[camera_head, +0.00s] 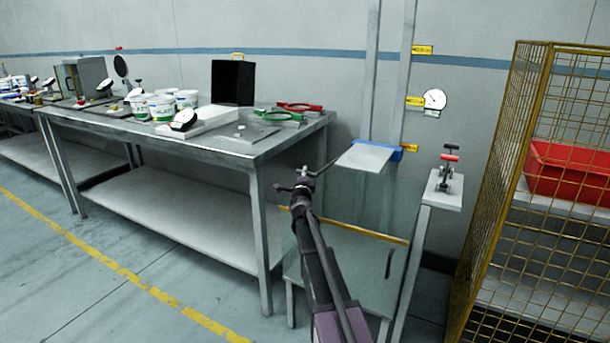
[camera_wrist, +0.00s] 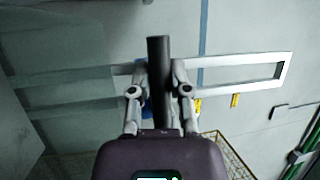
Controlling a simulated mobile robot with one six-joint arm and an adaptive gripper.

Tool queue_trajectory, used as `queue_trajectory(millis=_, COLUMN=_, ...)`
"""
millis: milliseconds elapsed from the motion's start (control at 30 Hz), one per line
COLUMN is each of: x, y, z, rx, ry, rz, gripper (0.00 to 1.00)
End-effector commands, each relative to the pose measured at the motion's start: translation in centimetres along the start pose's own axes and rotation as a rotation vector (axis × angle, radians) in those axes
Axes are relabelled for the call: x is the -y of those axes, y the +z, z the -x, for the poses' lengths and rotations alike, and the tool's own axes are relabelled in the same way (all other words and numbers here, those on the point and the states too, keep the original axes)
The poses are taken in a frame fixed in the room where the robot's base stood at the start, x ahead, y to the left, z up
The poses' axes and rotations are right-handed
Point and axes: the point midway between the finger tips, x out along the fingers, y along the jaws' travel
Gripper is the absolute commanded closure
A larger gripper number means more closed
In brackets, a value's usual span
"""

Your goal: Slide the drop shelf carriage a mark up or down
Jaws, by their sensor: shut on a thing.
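The drop shelf carriage is a pale flat shelf (camera_head: 365,157) with a blue block (camera_head: 397,153) at its back, on two upright rails (camera_head: 402,80). It stands level with the lowest of three yellow marks (camera_head: 410,148). In the wrist view a bit of blue (camera_wrist: 146,107) shows behind my fingers. My gripper (camera_head: 305,179) is left of and slightly below the shelf in the picture. In the wrist view my gripper (camera_wrist: 159,90) is shut on a dark bar (camera_wrist: 158,55). Whether the bar joins the carriage I cannot tell.
A clear panel with a yellow top edge (camera_head: 367,233) and a dark handle (camera_head: 390,263) stands below the shelf. A post with a clamp (camera_head: 448,180) and a yellow mesh cage (camera_head: 500,170) are at right. A loaded steel table (camera_head: 240,147) is at left.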

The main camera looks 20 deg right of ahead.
Motion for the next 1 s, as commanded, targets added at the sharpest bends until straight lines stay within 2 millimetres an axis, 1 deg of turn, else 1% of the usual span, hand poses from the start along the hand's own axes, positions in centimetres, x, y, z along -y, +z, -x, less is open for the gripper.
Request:
queue_trajectory(millis=33, x=-0.36, y=0.04, z=0.03, rx=0.001, ry=0.001, rz=0.0, gripper=1.0)
queue_trajectory(millis=100, x=-0.43, y=0.04, z=0.04, rx=0.001, ry=0.001, rz=0.0, gripper=1.0)
queue_trajectory(millis=467, x=-0.39, y=0.04, z=0.02, rx=0.001, ry=0.001, rz=0.0, gripper=1.0)
queue_trajectory(millis=500, x=-0.39, y=0.04, z=0.02, rx=0.001, ry=0.001, rz=0.0, gripper=0.67)
queue_trajectory(millis=600, x=-0.39, y=0.04, z=0.02, rx=0.001, ry=0.001, rz=0.0, gripper=0.4)
queue_trajectory(millis=1000, x=-0.32, y=0.03, z=0.05, rx=0.0, ry=0.0, rz=0.0, gripper=0.4)
